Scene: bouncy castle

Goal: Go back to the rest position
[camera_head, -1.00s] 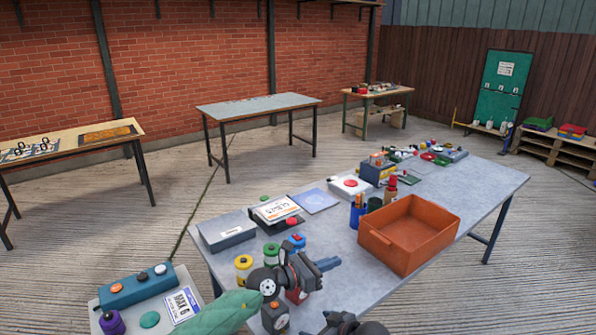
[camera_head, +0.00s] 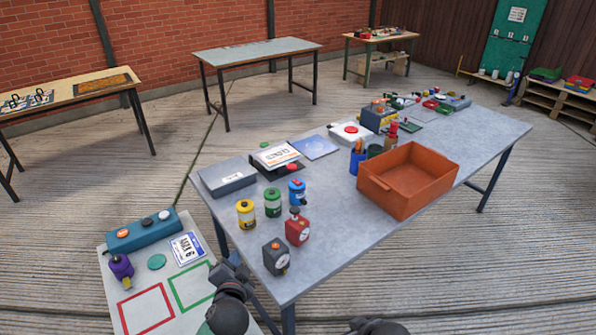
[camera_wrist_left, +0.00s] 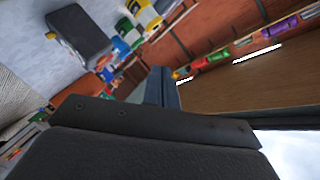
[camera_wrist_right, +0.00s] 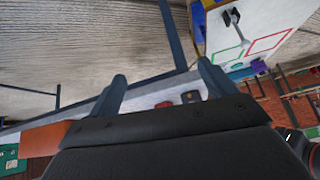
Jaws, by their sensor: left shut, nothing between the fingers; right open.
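My left gripper (camera_wrist_left: 160,80) is shut and empty, its fingers pressed together in the left wrist view. In the head view its dark arm parts (camera_head: 231,298) are at the lower left, in front of the work table's near corner and over the board with coloured squares. My right gripper (camera_wrist_right: 162,72) is open and empty in the right wrist view, its two blue-grey fingers well apart. In the head view only a dark part of my right arm (camera_head: 378,326) shows at the bottom edge. Neither gripper touches an object that I can see.
A marked board (camera_head: 205,322) lies lower left. Floor at lower right is clear.

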